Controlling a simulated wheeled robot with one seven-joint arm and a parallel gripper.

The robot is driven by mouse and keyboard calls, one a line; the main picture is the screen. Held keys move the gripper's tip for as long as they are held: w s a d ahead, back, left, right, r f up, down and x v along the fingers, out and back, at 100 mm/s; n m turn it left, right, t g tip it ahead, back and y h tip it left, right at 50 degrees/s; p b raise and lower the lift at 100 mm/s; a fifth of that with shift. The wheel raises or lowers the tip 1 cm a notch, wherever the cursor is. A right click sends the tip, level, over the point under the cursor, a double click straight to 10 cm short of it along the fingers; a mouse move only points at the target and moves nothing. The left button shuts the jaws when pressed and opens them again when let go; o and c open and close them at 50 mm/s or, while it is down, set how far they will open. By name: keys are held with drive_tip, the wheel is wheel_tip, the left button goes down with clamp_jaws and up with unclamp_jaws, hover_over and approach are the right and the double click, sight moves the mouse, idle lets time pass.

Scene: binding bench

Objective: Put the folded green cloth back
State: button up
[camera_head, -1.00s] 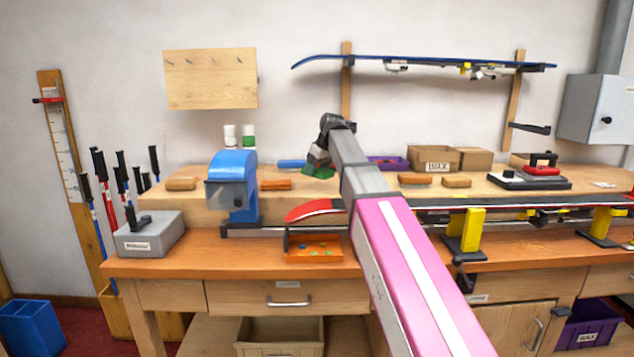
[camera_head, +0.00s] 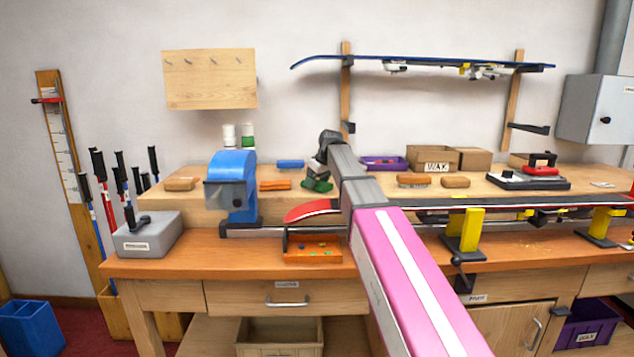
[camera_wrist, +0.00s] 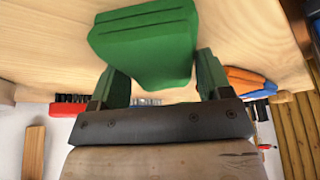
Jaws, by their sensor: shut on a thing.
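The folded green cloth (camera_head: 318,186) is at my gripper, low over the raised wooden shelf at the back of the bench. In the wrist view the cloth (camera_wrist: 145,45) is a thick folded block between the two fingers of my gripper (camera_wrist: 163,85), which is shut on it. Pale wood shows just beyond it. I cannot tell whether the cloth touches the shelf. My wrist partly hides the gripper in the head view.
A blue block (camera_head: 290,164) lies behind and left of the cloth, an orange block (camera_head: 275,185) to its left. A purple tray (camera_head: 385,163) and a WAX box (camera_head: 433,158) stand to the right.

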drive_tip(key=o, duration=0.9)
drive_tip(key=v, duration=1.2)
drive_tip(key=shift+r, duration=0.1)
